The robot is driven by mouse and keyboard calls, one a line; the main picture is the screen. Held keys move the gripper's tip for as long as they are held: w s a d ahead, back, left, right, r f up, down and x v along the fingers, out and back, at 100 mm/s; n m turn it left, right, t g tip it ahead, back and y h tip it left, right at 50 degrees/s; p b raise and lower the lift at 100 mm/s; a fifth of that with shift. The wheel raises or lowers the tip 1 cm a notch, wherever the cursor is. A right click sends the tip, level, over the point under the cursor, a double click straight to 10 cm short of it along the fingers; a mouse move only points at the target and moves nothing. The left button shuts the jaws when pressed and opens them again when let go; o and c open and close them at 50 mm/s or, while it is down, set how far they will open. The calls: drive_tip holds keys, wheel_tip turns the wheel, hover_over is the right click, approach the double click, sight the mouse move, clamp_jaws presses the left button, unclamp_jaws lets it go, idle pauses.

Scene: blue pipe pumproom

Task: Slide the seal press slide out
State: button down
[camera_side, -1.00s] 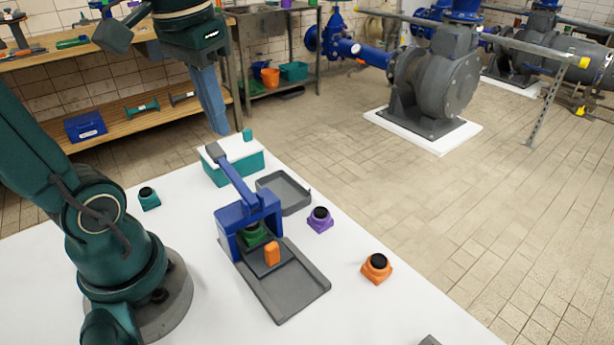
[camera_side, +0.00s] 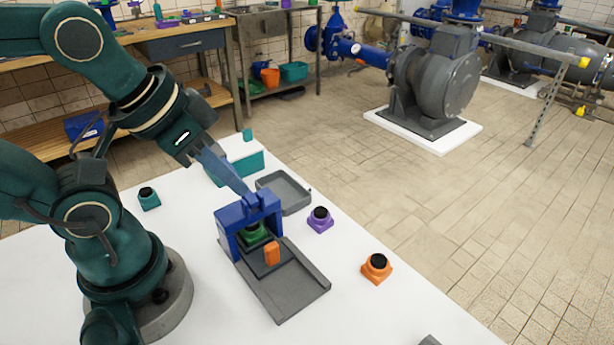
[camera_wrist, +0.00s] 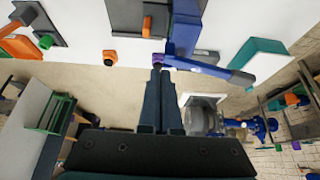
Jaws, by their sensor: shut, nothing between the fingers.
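The seal press has a blue frame (camera_side: 230,225) on a grey base (camera_side: 285,290). Its slide carries an upright orange handle (camera_side: 271,253) and sits under the frame, with a green piece (camera_side: 256,236) on it. The front of the base is bare. In the wrist view the orange handle (camera_wrist: 147,27) and the blue frame (camera_wrist: 186,32) lie beyond my fingertips. The blue lever (camera_wrist: 205,67) slants away from the frame. My gripper (camera_side: 242,188) is shut and empty, pointing down toward the press top, overlapping the lever. Contact cannot be told.
A purple block (camera_side: 320,222) and an orange block (camera_side: 376,270) stand right of the press. A grey tray (camera_side: 292,205) and a teal-and-white box (camera_side: 250,164) stand behind it. A teal block (camera_side: 148,200) is at left.

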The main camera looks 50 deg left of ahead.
idle(0.4)
drive_tip(key=c, duration=1.1)
unclamp_jaws()
drive_tip(key=shift+r, duration=0.15)
wheel_tip(320, 180, up, 5)
drive_tip(key=g, duration=0.6)
hover_over(272, 245)
wheel_tip(272, 245, down, 18)
drive_tip(key=shift+s+f, duration=0.1)
clamp_jaws()
idle(0.8)
